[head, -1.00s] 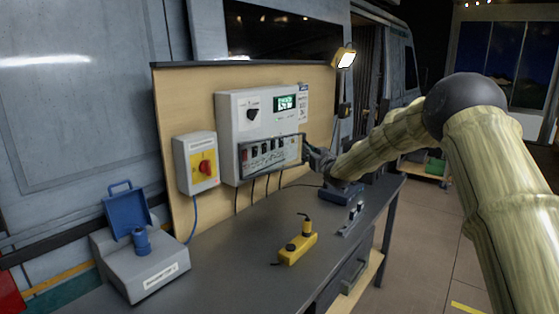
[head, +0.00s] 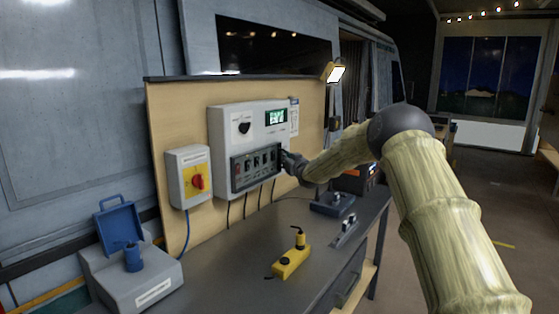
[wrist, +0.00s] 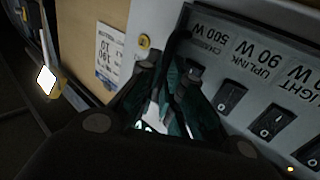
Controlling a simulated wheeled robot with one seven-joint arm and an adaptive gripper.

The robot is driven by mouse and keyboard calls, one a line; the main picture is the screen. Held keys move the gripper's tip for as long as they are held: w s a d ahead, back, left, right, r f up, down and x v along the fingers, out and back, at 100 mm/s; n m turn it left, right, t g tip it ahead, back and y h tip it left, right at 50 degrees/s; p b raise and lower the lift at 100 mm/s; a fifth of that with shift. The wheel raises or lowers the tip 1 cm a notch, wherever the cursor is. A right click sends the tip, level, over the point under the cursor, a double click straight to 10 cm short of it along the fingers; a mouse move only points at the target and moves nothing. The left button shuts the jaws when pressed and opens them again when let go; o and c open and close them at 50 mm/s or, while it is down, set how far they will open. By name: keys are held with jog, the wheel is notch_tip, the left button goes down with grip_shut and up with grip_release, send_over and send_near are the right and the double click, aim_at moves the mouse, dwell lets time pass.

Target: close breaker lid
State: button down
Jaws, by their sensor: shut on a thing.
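The breaker lid (head: 257,151) is a dark-framed, seemingly see-through cover over the breaker row on the front of the white power box (head: 222,130). It looks flat or nearly flat against the box; a small remaining gap cannot be ruled out. My gripper (head: 286,158) is at the lid's right edge. In the wrist view, the gripper (wrist: 170,70) is shut on the lid's dark edge (wrist: 183,35). Black rocker switches (wrist: 231,97) and their labels show beside the fingers. The exact finger contact is partly hidden by the dark fingers.
A grey-and-yellow switch box (head: 189,178) with a red knob is left of the power box. A blue-lidded grey case (head: 130,275), a yellow device (head: 291,262) and dark devices (head: 333,204) stand on the bench. A lit lamp (head: 334,72) is above right.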

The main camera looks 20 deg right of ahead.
jog(key=shift+d+r+h, duration=0.15)
jog(key=shift+d+r, duration=0.1)
jog(key=shift+d, duration=0.25)
jog(key=shift+d+r+h, duration=0.15)
jog(key=shift+d+r, duration=0.05)
jog(key=shift+d, duration=0.25)
jog(key=c, duration=1.7)
grip_release()
jog(key=shift+d+f, duration=0.15)
jog(key=shift+d, duration=0.05)
jog(key=shift+o, duration=0.7)
jog(key=shift+d+f, duration=0.15)
jog(key=shift+d, duration=0.1)
jog(key=shift+a+f, duration=0.1)
jog(key=shift+a, duration=0.4)
jog(key=shift+a+f, duration=0.1)
jog(key=shift+a, duration=0.05)
jog(key=s, duration=1.2)
jog(key=shift+a, duration=0.2)
jog(key=shift+w, duration=0.1)
